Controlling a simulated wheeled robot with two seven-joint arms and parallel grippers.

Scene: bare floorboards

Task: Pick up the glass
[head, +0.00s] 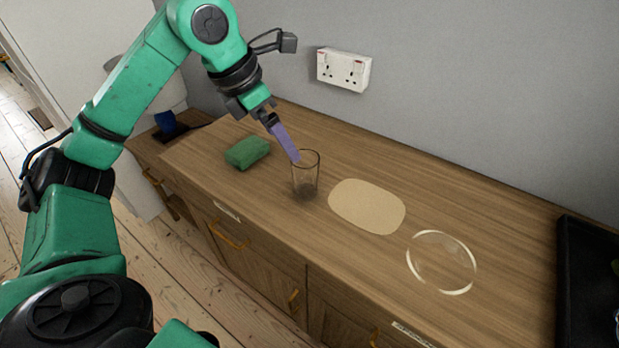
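A clear, empty-looking drinking glass (305,184) stands upright on the wooden counter (385,168), left of a beige oval mat (367,206). My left gripper (294,156) reaches down from the upper left, and its purple fingertip overlaps the back left of the glass's rim in the head view. I cannot tell whether it touches the glass or is inside or behind the rim. The fingers line up from this angle, so the gap between them is hidden. My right gripper is not in view.
A green sponge (247,152) lies left of the glass. A clear round dish or ring (441,262) lies right of the mat, and a black tray (585,285) is at the far right. A white wall socket (344,69) is behind. The counter's front strip is clear.

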